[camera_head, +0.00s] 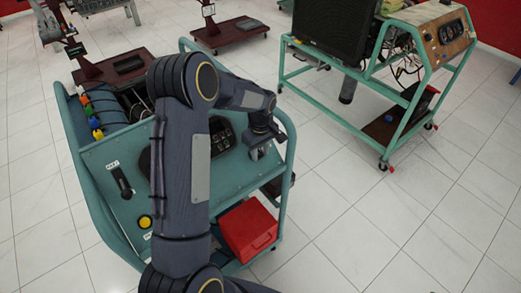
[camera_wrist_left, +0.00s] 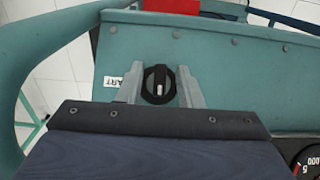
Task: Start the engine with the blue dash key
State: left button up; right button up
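The teal engine trainer's sloping dash panel (camera_head: 105,155) lies under my left arm in the head view. My left gripper (camera_head: 258,150) is over the panel's right edge. In the left wrist view a round black start switch (camera_wrist_left: 158,85) with a pale mark sits on the panel beside a label ending in "ART" (camera_wrist_left: 113,82). My left gripper (camera_wrist_left: 160,88) is open, one finger on each side of the switch; whether they touch it cannot be told. No blue shows on this switch. It is hidden in the head view. My right gripper is not in view.
The panel also has a gauge cluster (camera_head: 222,137), a black lever (camera_head: 121,181) and a yellow button (camera_head: 145,221). A teal tube rail (camera_head: 290,140) runs along its right side. A red box (camera_head: 248,230) is below. A second trainer (camera_head: 425,60) stands back right; floor between is clear.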

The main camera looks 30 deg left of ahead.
pick_arm(q)
jog(key=shift+c, duration=0.4)
grip_shut()
jog(key=shift+w+d+m+g+y+p, duration=0.1)
jog(key=shift+m+g+y+p, duration=0.25)
jog(key=shift+m+g, duration=0.5)
jog(key=shift+m+g+y, duration=0.45)
jog(key=shift+m+g, duration=0.1)
jog(key=shift+m, duration=0.5)
jog(key=shift+o, duration=0.4)
grip_release()
